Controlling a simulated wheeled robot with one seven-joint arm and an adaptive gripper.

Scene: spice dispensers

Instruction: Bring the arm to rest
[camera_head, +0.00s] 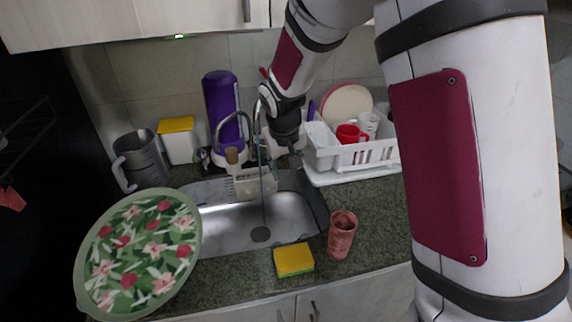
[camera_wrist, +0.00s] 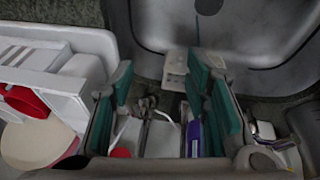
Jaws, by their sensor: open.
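My gripper (camera_head: 292,155) hangs at the back of the sink, in front of the faucet area and left of the white dish rack (camera_head: 357,156). In the wrist view, my gripper (camera_wrist: 160,78) has its teal-padded fingers spread apart with nothing held between them. A pale caddy (camera_wrist: 177,68) at the sink edge shows beyond the fingers. My arm reaches in from the upper right of the head view. The fingertips are small and partly unclear in the head view.
The metal sink (camera_head: 290,212) is open in front. A pink cup (camera_head: 341,235) and yellow sponge (camera_head: 294,260) stand on the front counter. A floral tray (camera_head: 110,235) is at left. A purple bottle (camera_head: 221,105) and the loaded dish rack crowd the back.

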